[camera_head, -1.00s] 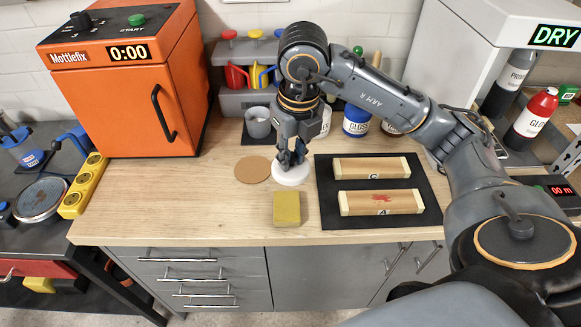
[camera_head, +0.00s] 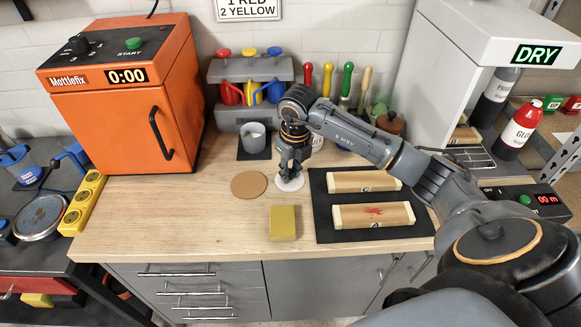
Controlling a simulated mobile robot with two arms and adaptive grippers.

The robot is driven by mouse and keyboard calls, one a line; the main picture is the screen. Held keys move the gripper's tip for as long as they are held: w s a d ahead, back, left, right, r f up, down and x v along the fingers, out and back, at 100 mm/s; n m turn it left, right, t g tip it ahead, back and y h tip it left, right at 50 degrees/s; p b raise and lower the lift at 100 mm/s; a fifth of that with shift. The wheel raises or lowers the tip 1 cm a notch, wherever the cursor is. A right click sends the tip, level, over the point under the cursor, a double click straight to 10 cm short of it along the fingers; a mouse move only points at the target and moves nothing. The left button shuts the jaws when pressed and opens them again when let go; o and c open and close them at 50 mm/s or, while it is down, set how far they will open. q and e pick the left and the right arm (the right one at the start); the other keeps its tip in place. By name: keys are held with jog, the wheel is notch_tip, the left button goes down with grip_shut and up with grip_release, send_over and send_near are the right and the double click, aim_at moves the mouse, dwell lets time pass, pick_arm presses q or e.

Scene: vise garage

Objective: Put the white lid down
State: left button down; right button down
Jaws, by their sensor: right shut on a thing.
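The white lid (camera_head: 289,184) is a small flat round disc at the middle of the wooden worktop. It lies level, at or very close to the worktop surface; I cannot tell whether it touches. My right gripper (camera_head: 290,176) points straight down over it, shut on it from above, and its fingers hide part of the lid's top. The lid is between a round cork mat (camera_head: 249,185) on its left and a black mat (camera_head: 325,228) on its right, apart from the cork. My left gripper is not in view.
A yellow block (camera_head: 283,222) stands in front of the lid. Two wooden pieces (camera_head: 372,215) lie on the black mat. A grey cup (camera_head: 253,137) stands behind, with a tool rack (camera_head: 250,70) at the wall. An orange oven (camera_head: 125,100) is at left. The worktop's front left is clear.

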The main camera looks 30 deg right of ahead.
aim_at(294, 182)
jog(key=shift+f, duration=0.2)
jog(key=c, duration=1.2)
grip_release()
jog(key=shift+o, duration=0.2)
jog(key=shift+r, duration=0.55)
notch_tip(294, 182, up, 11)
jog(key=s+b, duration=0.1)
jog(key=b, duration=0.1)
jog(key=shift+s, duration=0.2)
